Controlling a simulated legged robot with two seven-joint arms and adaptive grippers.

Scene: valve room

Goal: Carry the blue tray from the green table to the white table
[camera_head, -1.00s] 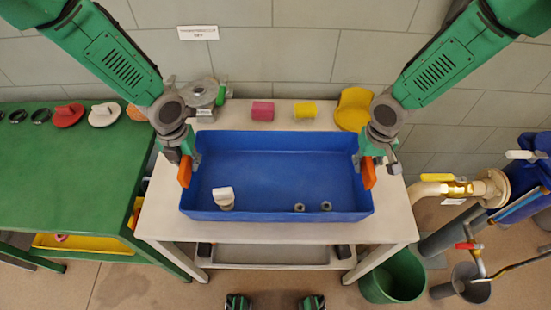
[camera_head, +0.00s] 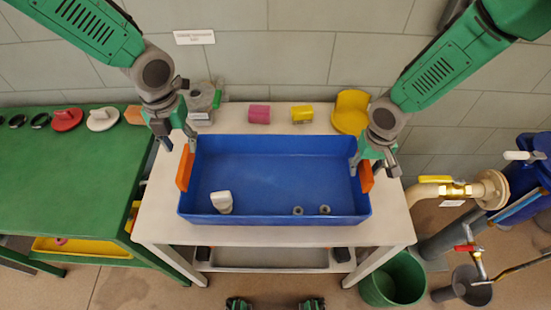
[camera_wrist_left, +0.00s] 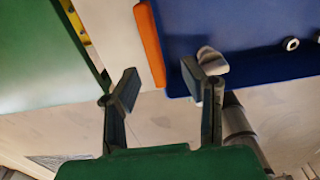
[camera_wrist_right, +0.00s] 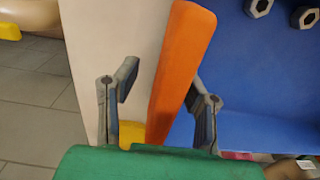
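The blue tray (camera_head: 275,165) sits on the white table (camera_head: 160,215), with orange handles at its left (camera_head: 185,167) and right (camera_head: 366,177) ends. It holds a pale fitting (camera_head: 222,202) and two grey nuts (camera_head: 298,211). My left gripper (camera_head: 178,138) is open and empty by the far end of the left handle; the left wrist view shows this handle (camera_wrist_left: 150,45) beyond its spread fingers. My right gripper (camera_wrist_right: 160,85) is open, its fingers either side of the right handle (camera_wrist_right: 180,70), with visible gaps. The green table (camera_head: 75,180) stands left of the white table.
A pink cylinder (camera_head: 259,114), a yellow cylinder (camera_head: 302,114), a yellow part (camera_head: 351,112) and a grey metal part (camera_head: 202,100) stand behind the tray. Valve pipes (camera_head: 480,190) and a green bucket (camera_head: 393,280) are at the right. A wall closes the back.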

